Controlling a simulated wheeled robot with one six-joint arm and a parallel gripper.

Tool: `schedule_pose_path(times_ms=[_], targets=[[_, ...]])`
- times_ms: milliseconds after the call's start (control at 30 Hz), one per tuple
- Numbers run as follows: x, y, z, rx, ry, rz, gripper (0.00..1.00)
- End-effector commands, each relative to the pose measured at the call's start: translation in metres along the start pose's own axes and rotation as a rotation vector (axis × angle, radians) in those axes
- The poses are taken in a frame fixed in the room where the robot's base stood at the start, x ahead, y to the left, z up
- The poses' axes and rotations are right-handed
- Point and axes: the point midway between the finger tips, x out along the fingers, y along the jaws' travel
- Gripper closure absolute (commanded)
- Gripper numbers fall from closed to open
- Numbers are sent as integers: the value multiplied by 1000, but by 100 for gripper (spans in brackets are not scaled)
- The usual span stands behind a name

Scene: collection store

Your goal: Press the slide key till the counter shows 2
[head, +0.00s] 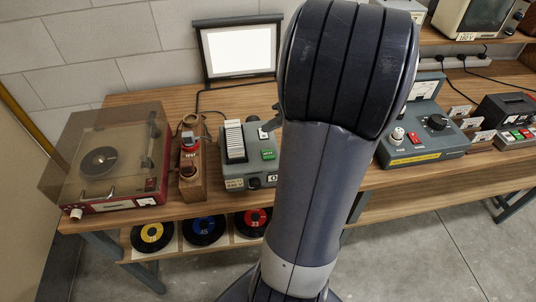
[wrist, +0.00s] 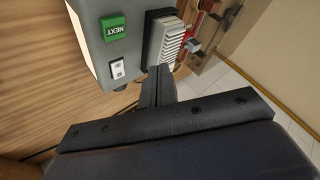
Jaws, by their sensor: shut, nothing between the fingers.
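The slide projector (head: 236,178) is a grey box on the wooden bench, left of my arm, with a row of white slides on top. Its green key (head: 268,155) faces up; in the wrist view the green key (wrist: 114,27) reads NEXT. A small counter window (head: 272,177) on the projector's front seems to show 0. My gripper (wrist: 158,72) is shut and empty. In the wrist view its tips are beside the slide tray, below and right of the key and apart from it. In the head view my arm hides most of the gripper.
A white rocker switch (wrist: 117,68) lies close to the key. A blank white screen (head: 240,52) stands behind. A grey control box (head: 425,135) stands right of my arm.

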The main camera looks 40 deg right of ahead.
Motion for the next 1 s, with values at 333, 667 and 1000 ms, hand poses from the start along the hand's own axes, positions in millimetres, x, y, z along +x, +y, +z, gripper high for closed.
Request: schedule_pose_path(times_ms=[333, 667, 1000], targets=[[39, 28, 28, 1, 0, -1, 100], [49, 35, 35, 1, 0, -1, 100], [48, 34, 35, 1, 0, -1, 100]])
